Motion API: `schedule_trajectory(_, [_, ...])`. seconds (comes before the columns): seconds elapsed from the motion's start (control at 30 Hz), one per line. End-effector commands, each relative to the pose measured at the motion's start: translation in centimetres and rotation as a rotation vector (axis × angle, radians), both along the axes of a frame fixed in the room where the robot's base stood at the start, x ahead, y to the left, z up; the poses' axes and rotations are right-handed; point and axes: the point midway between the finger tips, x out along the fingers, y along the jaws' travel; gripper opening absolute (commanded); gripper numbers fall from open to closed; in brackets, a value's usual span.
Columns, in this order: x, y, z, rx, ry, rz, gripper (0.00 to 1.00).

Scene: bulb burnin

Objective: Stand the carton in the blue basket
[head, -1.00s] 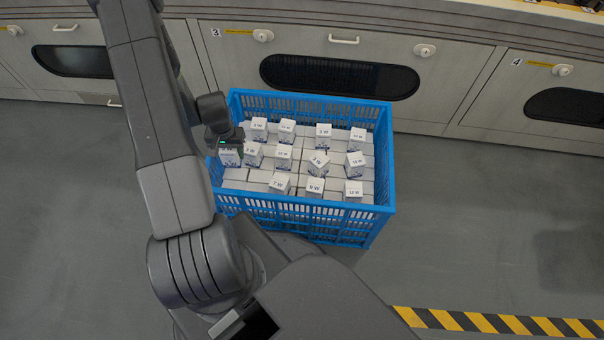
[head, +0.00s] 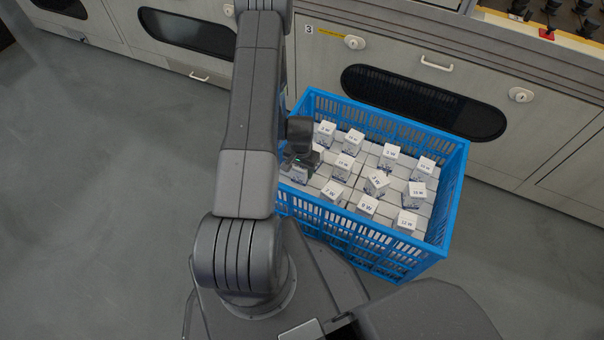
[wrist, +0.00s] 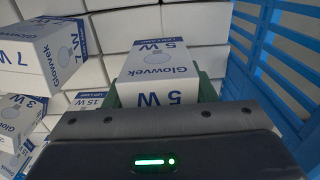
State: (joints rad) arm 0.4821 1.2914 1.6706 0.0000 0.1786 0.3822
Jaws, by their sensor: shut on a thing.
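The blue basket (head: 452,200) stands on the floor in front of the cabinets, with a layer of white cartons lying in it and several small cartons standing on top. My gripper (head: 302,163) is inside the basket at its left end, low by the layer. In the wrist view my gripper (wrist: 160,98) is shut on a white carton (wrist: 160,62) marked 5 W, Glowvek. The held carton also shows in the head view (head: 298,174), partly hidden by my gripper. It looks upright, close over or on the layer; I cannot tell whether it touches.
A 7 W carton (wrist: 45,52) and a 3 W carton (wrist: 18,118) stand left of the held one in the wrist view. The basket's slatted wall (wrist: 268,60) is close on the right. Grey cabinets (head: 320,70) run behind the basket.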

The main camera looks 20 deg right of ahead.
Motion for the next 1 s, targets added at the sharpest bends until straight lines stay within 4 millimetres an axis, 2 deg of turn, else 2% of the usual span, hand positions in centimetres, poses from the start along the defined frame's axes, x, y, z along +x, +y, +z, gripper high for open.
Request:
schedule_trajectory(0.03, [-0.1,0.0,-1.2,0.001,0.002,0.000,0.27])
schedule_trajectory(0.13, [-0.1,0.0,-2.3,0.002,0.003,0.000,0.27])
schedule_trajectory(0.5, [0.0,0.0,-2.7,0.001,0.001,0.000,0.27])
schedule_trajectory(0.53, [0.0,0.0,-2.6,0.001,0.001,0.000,0.55])
schedule_trajectory(0.63, [0.0,0.0,-2.5,0.001,0.001,0.000,0.72])
schedule_trajectory(1.0, [0.0,0.0,-2.1,0.001,0.001,0.000,0.72])
